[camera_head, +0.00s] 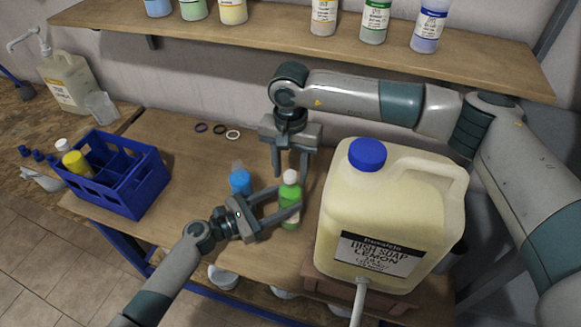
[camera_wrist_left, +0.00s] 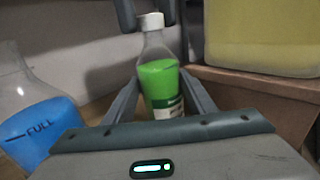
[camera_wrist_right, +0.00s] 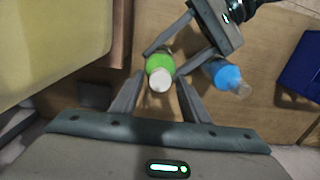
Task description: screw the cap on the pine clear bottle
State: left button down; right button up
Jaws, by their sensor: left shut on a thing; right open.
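The bottle of green liquid (camera_head: 288,208) with a white label stands upright at the table's front, left of the big jug. Its white cap (camera_head: 290,177) sits on the clear neck; I cannot tell how tight it is. My left gripper (camera_head: 281,203) is shut on the bottle's body from the left, as the left wrist view (camera_wrist_left: 160,90) shows. My right gripper (camera_head: 291,173) points down from above, open, with a finger on either side of the cap. In the right wrist view the cap (camera_wrist_right: 160,80) lies between the fingers, apart from them.
A blue-liquid flask (camera_head: 240,180) stands just left of the bottle. A large dish soap jug (camera_head: 390,215) on a wooden stand (camera_head: 345,292) is close on the right. A blue crate (camera_head: 135,186) and several rings (camera_head: 219,129) are further left. A shelf (camera_head: 300,50) with bottles spans the back.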

grip_shut()
jog(key=shift+o, duration=0.2)
grip_release()
jog(key=shift+r, duration=0.1)
jog(key=shift+r, duration=2.2)
jog(key=o, duration=0.6)
jog(key=shift+c, duration=0.2)
jog(key=shift+r, duration=0.1)
